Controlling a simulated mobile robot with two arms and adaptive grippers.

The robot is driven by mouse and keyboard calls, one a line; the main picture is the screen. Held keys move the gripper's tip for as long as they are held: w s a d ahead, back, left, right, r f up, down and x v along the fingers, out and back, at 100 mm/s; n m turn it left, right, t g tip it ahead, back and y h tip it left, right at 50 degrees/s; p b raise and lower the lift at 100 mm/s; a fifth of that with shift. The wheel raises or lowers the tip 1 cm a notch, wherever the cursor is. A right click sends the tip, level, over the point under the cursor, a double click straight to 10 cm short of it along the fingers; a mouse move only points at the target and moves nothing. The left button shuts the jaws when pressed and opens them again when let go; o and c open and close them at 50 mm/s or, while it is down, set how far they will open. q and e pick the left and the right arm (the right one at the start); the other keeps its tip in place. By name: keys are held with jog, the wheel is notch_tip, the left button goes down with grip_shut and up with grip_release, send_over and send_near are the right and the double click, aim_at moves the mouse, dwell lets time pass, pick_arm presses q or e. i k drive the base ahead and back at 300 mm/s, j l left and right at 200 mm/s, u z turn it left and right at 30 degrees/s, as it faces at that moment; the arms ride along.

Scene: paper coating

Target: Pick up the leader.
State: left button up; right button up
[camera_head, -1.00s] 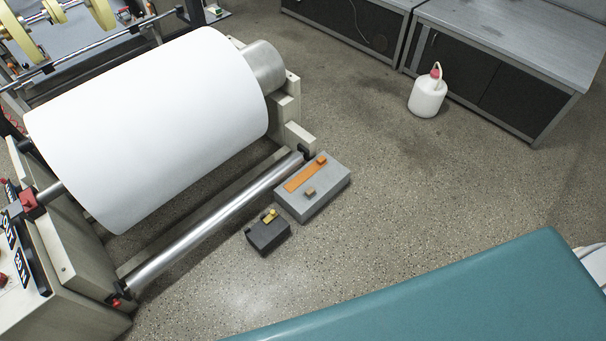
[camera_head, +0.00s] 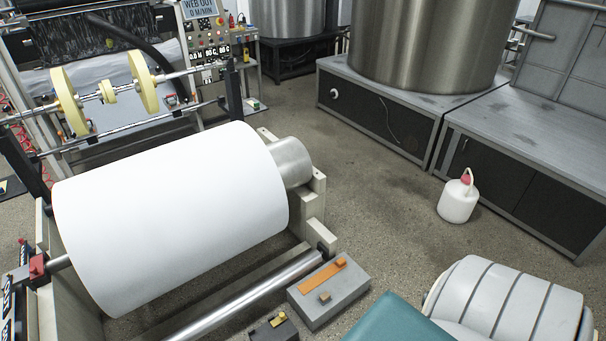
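An orange strip (camera_head: 322,275), possibly the leader, lies flat along the top of a grey block (camera_head: 345,299). A small orange piece sits at its far end and a small tan piece beside its near end. A large white paper roll (camera_head: 175,215) lies on a shaft left of the block. A metal roller (camera_head: 255,300) runs in front of the roll and ends near the block. Neither of my grippers is in view.
A dark block with a yellow piece (camera_head: 277,325) is at the bottom edge. A white jug with a red cap (camera_head: 458,200) stands on the floor near grey cabinets (camera_head: 520,170). The floor between block and jug is clear. Yellow-flanged reel parts (camera_head: 145,80) are at upper left.

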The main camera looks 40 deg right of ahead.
aim_at(312, 282)
jog(key=l+u, duration=0.15)
jog(key=l, duration=0.3)
jog(key=l+u, duration=0.15)
jog(key=l, duration=0.35)
jog(key=k+l+u, duration=0.15)
jog(key=l, duration=0.3)
jog(key=l+u, duration=0.15)
jog(key=l, duration=0.35)
jog(key=k+l+u, duration=0.15)
jog(key=l, duration=0.3)
jog(key=k+l+u, duration=0.1)
jog(key=l, duration=0.35)
